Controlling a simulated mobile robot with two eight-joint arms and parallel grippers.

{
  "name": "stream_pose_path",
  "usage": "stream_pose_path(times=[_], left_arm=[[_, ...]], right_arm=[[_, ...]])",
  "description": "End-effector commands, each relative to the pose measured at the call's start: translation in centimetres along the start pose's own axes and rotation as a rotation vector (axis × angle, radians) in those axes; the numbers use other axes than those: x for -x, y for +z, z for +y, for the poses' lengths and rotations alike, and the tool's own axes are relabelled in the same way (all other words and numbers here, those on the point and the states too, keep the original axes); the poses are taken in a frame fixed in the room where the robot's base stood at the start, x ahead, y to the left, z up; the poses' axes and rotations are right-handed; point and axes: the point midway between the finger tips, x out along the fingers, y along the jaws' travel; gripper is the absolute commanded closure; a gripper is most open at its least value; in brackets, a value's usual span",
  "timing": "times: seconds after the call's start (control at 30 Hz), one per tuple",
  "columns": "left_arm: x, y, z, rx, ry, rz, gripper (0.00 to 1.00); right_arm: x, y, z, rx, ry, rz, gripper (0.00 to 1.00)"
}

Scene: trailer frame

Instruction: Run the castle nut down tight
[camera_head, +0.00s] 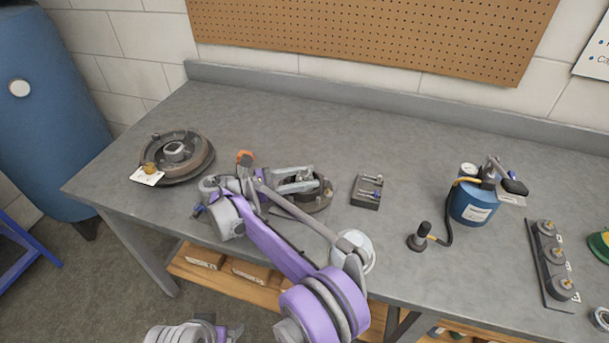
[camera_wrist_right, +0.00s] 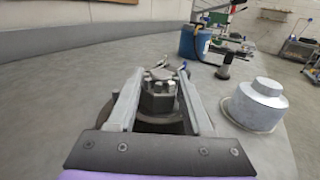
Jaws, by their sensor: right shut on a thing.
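The castle nut (camera_wrist_right: 158,97) is a grey metal nut with a slotted top, seated in the middle of a dark round hub (camera_head: 322,198) on the workbench. My right gripper (camera_head: 304,180) reaches over the hub from the left. In the right wrist view, its two pale fingers (camera_wrist_right: 159,92) lie on either side of the nut, shut on it. In the head view the fingers hide part of the nut. I cannot tell whether the nut bears fully on its seat.
A brown drum (camera_head: 193,150) with a tag lies at left. A small grey block with pins (camera_head: 367,192) stands right of the hub. A white round container (camera_wrist_right: 262,103) sits near the front edge. A blue canister (camera_head: 472,204) with a hose stands farther right. The back bench strip is clear.

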Motion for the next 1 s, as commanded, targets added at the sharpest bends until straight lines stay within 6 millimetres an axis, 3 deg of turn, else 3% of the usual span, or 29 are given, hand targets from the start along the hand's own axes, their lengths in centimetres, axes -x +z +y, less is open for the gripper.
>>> stream_pose_path(times=[0.57, 0.6, 0.73, 1.0], left_arm=[[0.14, -0.07, 0.0, 0.0, 0.0, 0.001, 0.13], [0.14, -0.07, 0.0, 0.0, 0.0, 0.001, 0.13], [0.14, -0.07, 0.0, 0.0, 0.0, 0.001, 0.13], [0.13, -0.07, 0.0, 0.0, 0.0, 0.0, 0.13]], right_arm=[[-0.05, 0.05, 0.02, 0.0, -0.031, -0.001, 1.0], [-0.05, 0.05, 0.02, 0.0, -0.031, -0.001, 0.44], [-0.05, 0.05, 0.02, 0.0, -0.031, -0.001, 0.21], [-0.03, 0.03, 0.02, 0.0, -0.03, -0.001, 0.19]])
